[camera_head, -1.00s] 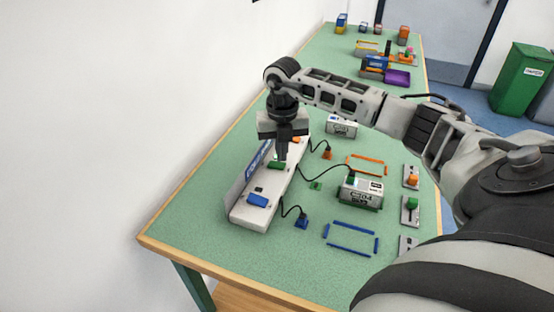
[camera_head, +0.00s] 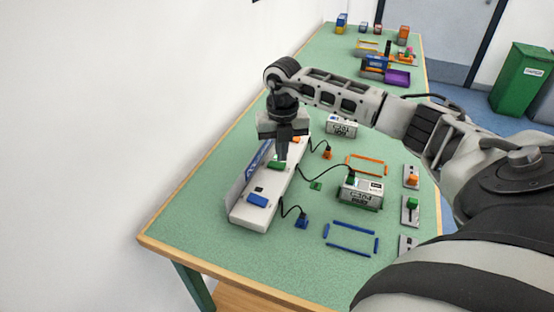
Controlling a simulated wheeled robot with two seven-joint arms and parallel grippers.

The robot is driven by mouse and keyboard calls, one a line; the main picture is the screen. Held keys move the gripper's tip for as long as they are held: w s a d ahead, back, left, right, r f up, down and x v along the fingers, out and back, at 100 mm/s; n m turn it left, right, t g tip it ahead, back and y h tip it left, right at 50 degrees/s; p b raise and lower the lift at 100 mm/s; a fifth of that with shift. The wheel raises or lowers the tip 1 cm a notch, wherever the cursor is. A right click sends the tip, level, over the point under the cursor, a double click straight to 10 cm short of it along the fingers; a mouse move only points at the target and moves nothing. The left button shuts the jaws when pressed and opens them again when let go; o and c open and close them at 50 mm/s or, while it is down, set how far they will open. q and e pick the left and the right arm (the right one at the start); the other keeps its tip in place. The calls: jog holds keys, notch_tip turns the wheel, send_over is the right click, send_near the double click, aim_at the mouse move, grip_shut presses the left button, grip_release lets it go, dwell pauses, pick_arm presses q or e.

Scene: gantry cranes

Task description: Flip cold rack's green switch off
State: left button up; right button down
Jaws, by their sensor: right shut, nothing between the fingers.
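The white rack (camera_head: 250,218) stands along the left side of the green table, with a panel behind it. It carries a blue switch (camera_head: 257,200), a green switch (camera_head: 275,166) and an orange switch (camera_head: 296,139) in a row. My right gripper (camera_head: 281,157) points straight down, shut and empty, with its fingertips at the green switch's far side. I cannot tell whether they touch it. The gripper partly hides the rack behind it. Whether the green switch is on or off is too small to tell. My left gripper is not in view.
Black cables run from the rack to blue (camera_head: 302,222), green (camera_head: 316,185) and orange (camera_head: 327,154) plugs or pads. A white labelled box (camera_head: 361,193) stands right of the rack. Blue (camera_head: 351,252) and orange outlines mark the table. Bare table lies at the front.

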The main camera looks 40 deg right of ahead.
aim_at(281, 165)
jog(key=shift+f+b, duration=0.7)
jog(key=shift+f, duration=0.35)
dwell(0.6)
jog(key=shift+s, duration=0.1)
jog(key=shift+r+p, duration=2.95)
jog(key=shift+r, duration=0.6)
